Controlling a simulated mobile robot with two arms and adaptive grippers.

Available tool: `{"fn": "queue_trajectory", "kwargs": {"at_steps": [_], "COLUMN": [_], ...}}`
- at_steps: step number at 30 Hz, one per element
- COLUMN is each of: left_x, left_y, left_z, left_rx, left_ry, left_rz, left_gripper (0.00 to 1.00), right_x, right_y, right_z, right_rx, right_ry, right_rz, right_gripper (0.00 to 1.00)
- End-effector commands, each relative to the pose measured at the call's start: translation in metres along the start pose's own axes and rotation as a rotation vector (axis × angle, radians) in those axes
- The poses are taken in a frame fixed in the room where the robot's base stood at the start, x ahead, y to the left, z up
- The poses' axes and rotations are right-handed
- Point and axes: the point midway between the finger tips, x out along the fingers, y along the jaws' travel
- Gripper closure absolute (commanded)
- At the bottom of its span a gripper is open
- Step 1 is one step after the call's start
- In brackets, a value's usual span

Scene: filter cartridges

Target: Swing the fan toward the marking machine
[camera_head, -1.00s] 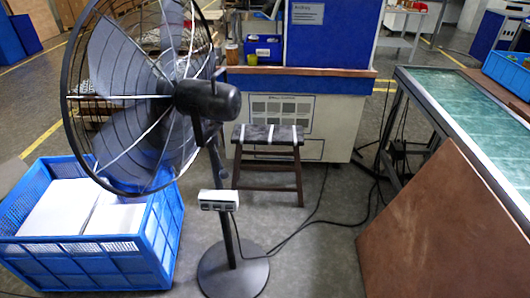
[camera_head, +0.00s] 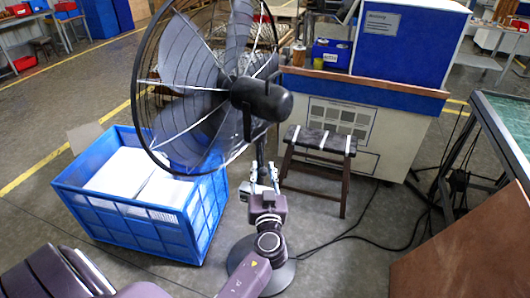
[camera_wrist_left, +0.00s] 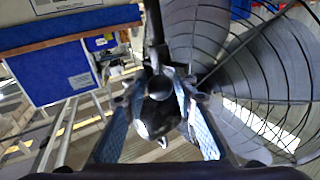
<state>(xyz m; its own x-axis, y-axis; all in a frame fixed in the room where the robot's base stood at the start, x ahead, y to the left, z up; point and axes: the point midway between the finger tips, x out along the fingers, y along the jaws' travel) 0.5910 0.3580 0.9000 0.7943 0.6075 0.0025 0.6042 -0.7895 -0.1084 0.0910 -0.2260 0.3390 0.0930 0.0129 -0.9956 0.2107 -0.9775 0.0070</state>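The large black pedestal fan (camera_head: 262,98) stands at the centre of the head view, its cage facing left and away. Its round base (camera_head: 240,262) is partly hidden by my arm. The blue and white machine with a label (camera_head: 400,45), apparently the marking machine, stands behind and to the right. My left gripper (camera_head: 263,178) is at the fan's pole, below the motor. In the left wrist view, its fingers (camera_wrist_left: 158,105) are spread on either side of the dark pole and joint (camera_wrist_left: 155,85); contact cannot be made out. My right gripper is not in view.
A blue crate (camera_head: 130,222) with white contents stands left of the fan. A dark stool (camera_head: 320,145) stands before the machine. A brown panel (camera_head: 460,255) and a green-topped table (camera_head: 505,120) are at right. Cables cross the floor between.

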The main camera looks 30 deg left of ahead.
Motion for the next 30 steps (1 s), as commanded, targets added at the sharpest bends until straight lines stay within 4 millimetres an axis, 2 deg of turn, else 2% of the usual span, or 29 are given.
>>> {"fn": "queue_trajectory", "kwargs": {"at_steps": [1,6,12,17,25,26,30], "left_x": [0.013,0.044,0.068,0.076,0.077,0.077,0.077], "left_y": [-0.001,0.000,0.000,0.000,0.000,0.000,0.000], "left_z": [-0.004,-0.002,0.000,0.001,0.001,0.001,0.001], "left_rx": [0.002,0.002,0.001,0.001,0.000,0.000,0.000], "left_ry": [0.001,-0.001,-0.002,-0.002,-0.003,-0.003,-0.003], "left_rz": [-0.002,0.000,0.000,0.000,0.000,0.000,0.000], "left_gripper": [0.74,0.74,0.74,0.74,0.74,0.75,0.91], "right_x": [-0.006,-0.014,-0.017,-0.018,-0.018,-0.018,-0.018], "right_y": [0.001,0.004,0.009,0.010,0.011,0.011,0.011], "right_z": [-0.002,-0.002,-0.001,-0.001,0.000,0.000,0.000], "right_rx": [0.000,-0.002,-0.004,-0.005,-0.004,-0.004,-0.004], "right_ry": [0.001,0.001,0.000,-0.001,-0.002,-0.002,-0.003], "right_rz": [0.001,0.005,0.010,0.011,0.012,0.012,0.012], "right_gripper": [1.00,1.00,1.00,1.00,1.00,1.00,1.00]}}
